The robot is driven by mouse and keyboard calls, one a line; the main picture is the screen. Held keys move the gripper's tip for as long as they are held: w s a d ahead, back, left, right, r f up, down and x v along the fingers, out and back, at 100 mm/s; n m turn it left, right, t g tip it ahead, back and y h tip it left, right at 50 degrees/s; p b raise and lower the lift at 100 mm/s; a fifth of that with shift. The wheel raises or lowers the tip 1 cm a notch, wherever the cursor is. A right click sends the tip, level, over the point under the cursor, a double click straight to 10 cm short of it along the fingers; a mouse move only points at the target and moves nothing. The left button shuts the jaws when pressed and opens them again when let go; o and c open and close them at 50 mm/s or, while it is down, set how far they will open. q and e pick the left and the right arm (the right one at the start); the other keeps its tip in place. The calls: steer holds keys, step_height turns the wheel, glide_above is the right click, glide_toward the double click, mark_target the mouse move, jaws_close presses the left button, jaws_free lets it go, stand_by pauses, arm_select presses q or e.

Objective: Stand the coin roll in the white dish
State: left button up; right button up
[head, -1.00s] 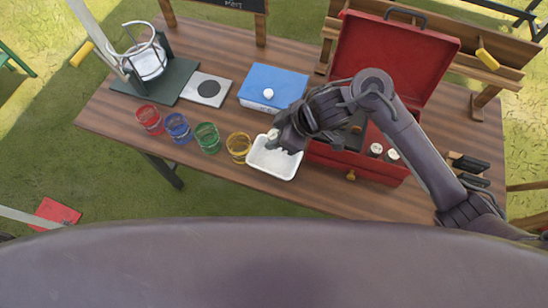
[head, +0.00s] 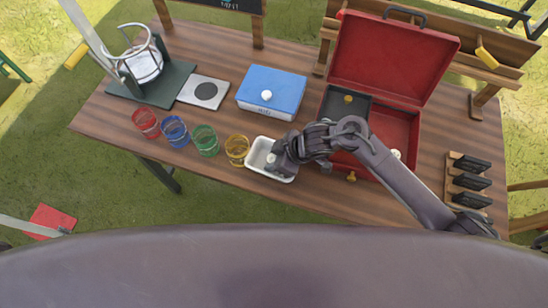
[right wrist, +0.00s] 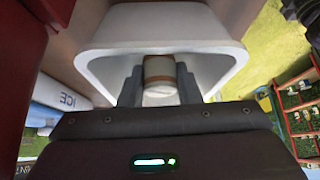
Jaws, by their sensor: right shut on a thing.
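The white dish (head: 258,145) sits near the table's front edge, right of the yellow glass. My right gripper (head: 277,160) is over the dish, shut on the coin roll (head: 271,157). In the right wrist view the coin roll (right wrist: 159,72) has a pale body with brown bands and sits between the two fingers. The dish (right wrist: 108,70) surrounds it there. I cannot tell whether the roll touches the dish floor. My left gripper is not in view.
An open red toolbox (head: 385,55) stands right of the dish, with another pale roll (head: 397,154) partly hidden by my arm. A blue box (head: 275,85) is behind. Red, blue, green and yellow (head: 237,149) glasses stand left. A black-handled rack (head: 468,180) is far right.

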steer(key=shift+f, duration=0.15)
steer(key=o, duration=0.7)
steer(key=shift+o, duration=0.4)
steer(key=shift+r, duration=0.35)
steer(key=p+v, duration=0.1)
steer(key=v, duration=1)
steer(key=shift+d+r, duration=0.2)
steer(key=shift+r, duration=0.1)
steer(key=shift+s, duration=0.15)
